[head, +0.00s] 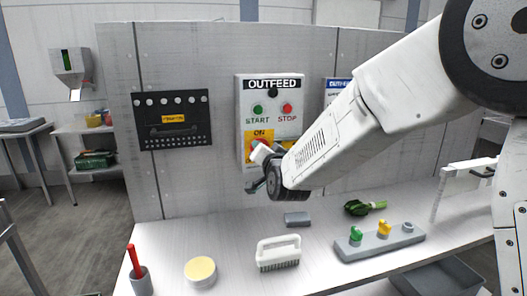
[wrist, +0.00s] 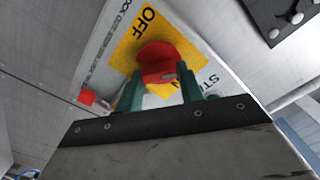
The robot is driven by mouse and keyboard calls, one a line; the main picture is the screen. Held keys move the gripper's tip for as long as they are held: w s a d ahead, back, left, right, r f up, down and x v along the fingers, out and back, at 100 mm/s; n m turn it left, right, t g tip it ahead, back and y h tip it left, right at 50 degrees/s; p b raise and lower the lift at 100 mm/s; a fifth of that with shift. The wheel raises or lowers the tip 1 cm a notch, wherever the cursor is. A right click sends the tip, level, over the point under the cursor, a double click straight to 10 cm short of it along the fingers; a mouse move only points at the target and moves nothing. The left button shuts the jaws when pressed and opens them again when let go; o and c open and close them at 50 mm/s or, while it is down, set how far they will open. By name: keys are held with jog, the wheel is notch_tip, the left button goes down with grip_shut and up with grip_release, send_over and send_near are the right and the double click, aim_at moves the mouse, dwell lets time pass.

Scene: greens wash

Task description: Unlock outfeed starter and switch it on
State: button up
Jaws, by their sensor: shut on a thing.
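The outfeed starter (head: 270,92) is a pale box on the grey wall panel, with a green START button (head: 258,110) and a red STOP button (head: 287,109). Below them is a yellow switch plate (head: 251,139) marked ON. In the wrist view the plate also shows OFF, and the red switch knob (wrist: 158,62) sits between the green fingers of my gripper (wrist: 160,85), which is shut on it. A small red block (wrist: 88,97) shows beside the plate; I cannot tell whether it is a padlock. My arm hides the box's lower right in the head view.
The bench holds a white brush (head: 278,252), a round tub (head: 200,271), a grey block (head: 297,219), a grey holder with coloured pieces (head: 380,243), leafy greens (head: 364,207) and a red-handled tool in a cup (head: 132,262). A black tag board (head: 172,119) hangs left.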

jog(key=m, duration=1)
jog(key=shift+d+f, duration=0.1)
jog(key=shift+f, duration=0.1)
jog(key=shift+m, duration=0.4)
jog(key=o, duration=1)
jog(key=v, duration=0.7)
jog(key=shift+s, duration=0.35)
jog(key=shift+d, duration=0.15)
